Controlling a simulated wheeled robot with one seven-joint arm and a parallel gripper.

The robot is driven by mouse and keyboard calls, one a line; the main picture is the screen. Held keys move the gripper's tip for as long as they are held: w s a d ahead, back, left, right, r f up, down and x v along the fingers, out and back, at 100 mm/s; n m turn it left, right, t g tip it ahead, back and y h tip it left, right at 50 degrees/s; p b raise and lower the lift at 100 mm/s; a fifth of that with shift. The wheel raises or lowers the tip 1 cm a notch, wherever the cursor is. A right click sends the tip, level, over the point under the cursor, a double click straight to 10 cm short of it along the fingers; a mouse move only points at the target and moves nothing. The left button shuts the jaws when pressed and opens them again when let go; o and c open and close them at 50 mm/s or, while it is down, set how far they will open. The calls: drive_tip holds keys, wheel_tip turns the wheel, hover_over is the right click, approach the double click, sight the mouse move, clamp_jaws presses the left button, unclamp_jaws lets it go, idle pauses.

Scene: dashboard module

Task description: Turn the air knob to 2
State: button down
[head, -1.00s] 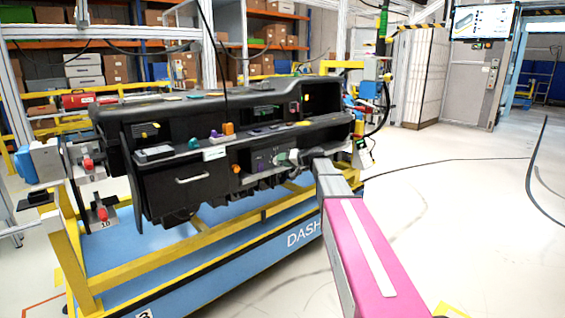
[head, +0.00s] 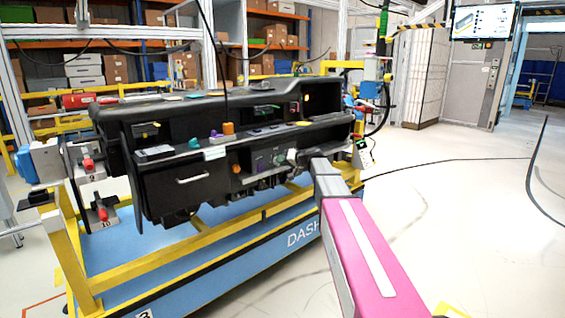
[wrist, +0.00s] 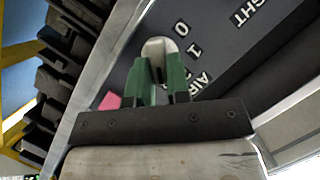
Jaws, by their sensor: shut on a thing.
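The air knob (wrist: 158,47) is a pale grey, rounded knob on the dark panel in the wrist view. My gripper (wrist: 162,70) has green fingers and is shut on the knob, with one finger on each side of it. The printed "0", "1" and "AIR" lie to the right of the knob; any further number is hidden behind a finger. In the head view my gripper (head: 281,157) is at the lower right face of the black dashboard (head: 160,185), and the knob cannot be made out there.
A pink piece (wrist: 110,101) shows beside the fingers in the wrist view. The dashboard rests on a yellow and blue cart (head: 235,245). Open floor lies to the right.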

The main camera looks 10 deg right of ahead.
drive_tip(key=shift+s+a+r+n+t+h, duration=0.15)
drive_tip(key=shift+n+t+h, duration=0.3)
drive_tip(key=shift+n+h, duration=0.7)
drive_tip(key=shift+s+a+n+t+h, duration=0.15)
drive_tip(key=shift+n+t+h, duration=0.35)
drive_tip(key=shift+n, duration=1.15)
drive_tip(key=c, duration=1.1)
unclamp_jaws()
drive_tip(key=shift+s, duration=0.1)
drive_tip(key=v, duration=1)
drive_tip(key=shift+s+d+r, duration=0.15)
drive_tip(key=shift+s+r, duration=0.05)
drive_tip(key=shift+r, duration=0.05)
